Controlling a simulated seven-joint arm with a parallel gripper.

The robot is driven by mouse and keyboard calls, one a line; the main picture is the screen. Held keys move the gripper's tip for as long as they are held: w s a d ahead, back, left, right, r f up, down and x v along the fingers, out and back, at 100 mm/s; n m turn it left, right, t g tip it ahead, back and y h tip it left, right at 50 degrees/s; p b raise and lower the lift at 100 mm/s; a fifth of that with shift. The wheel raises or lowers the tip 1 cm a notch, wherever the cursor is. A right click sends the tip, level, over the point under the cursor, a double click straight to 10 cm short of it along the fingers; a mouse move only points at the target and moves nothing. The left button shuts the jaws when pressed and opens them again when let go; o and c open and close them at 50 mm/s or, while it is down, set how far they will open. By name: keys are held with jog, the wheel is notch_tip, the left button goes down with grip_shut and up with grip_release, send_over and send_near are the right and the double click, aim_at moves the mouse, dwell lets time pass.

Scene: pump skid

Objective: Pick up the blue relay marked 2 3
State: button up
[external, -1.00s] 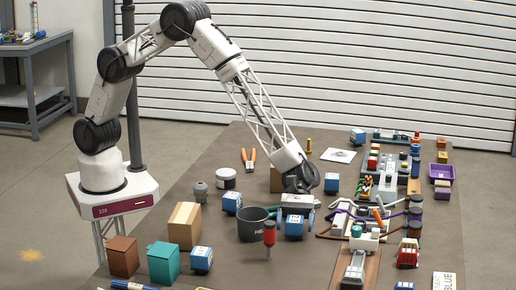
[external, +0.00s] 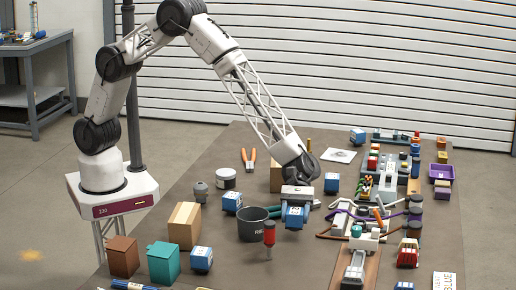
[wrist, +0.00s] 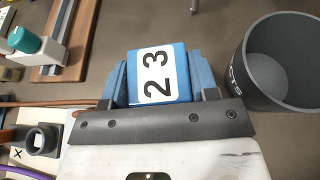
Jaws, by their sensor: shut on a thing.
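The blue relay (wrist: 181,75) carries a white label reading 2 3 in the wrist view. My gripper (wrist: 160,85) is shut on it, with one blue finger on each side. In the external view the relay (external: 294,216) hangs under my gripper (external: 297,205), just right of the dark bucket. It appears to be a little above the table, but the exact gap cannot be told.
The dark bucket (external: 252,225) stands close to the left of the relay; it also shows in the wrist view (wrist: 285,65). Other blue relays (external: 232,202) sit around. Fixtures with hoses and a wooden board (external: 345,272) lie right.

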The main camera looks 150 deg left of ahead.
aim_at(295, 210)
notch_tip(295, 210, up, 7)
jog(key=shift+r, duration=0.2)
dwell(0.9)
